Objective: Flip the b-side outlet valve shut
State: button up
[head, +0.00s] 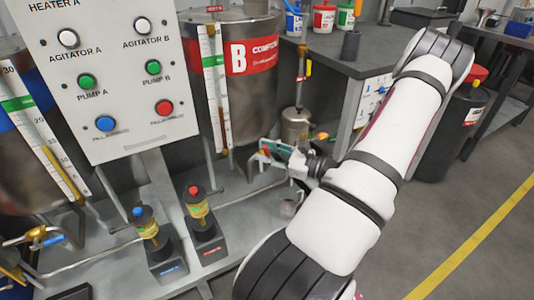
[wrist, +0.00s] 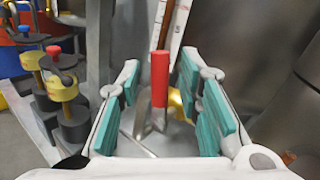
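The b-side outlet valve has a red handle (wrist: 159,82) that stands upright in the wrist view, with a brass body (wrist: 177,104) behind it. My gripper (head: 270,149) is open, with teal finger pads on either side of the red handle in the wrist view. The handle stands between the pads with a gap on both sides, and I see no contact. In the head view my gripper is low at the B tank (head: 248,95), and it mostly hides the valve.
The button panel (head: 112,75) stands at the left. Two small pumps, one blue-topped (head: 146,222) and one red-topped (head: 200,212), stand on the grey base. A blue-handled valve (head: 48,242) is at far left. A workbench (head: 365,60) and a dark bin (head: 448,130) are on the right.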

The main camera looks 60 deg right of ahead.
grip_shut()
jog(key=shift+s+d+m+t+p, duration=0.15)
jog(key=shift+d+m+t+p, duration=0.1)
jog(key=shift+m+t+p, duration=0.35)
jog(key=shift+s+d+m+t+p, duration=0.15)
jog(key=shift+d+m+t+p, duration=0.15)
jog(key=shift+m, duration=0.5)
grip_release()
jog(key=shift+s, duration=0.15)
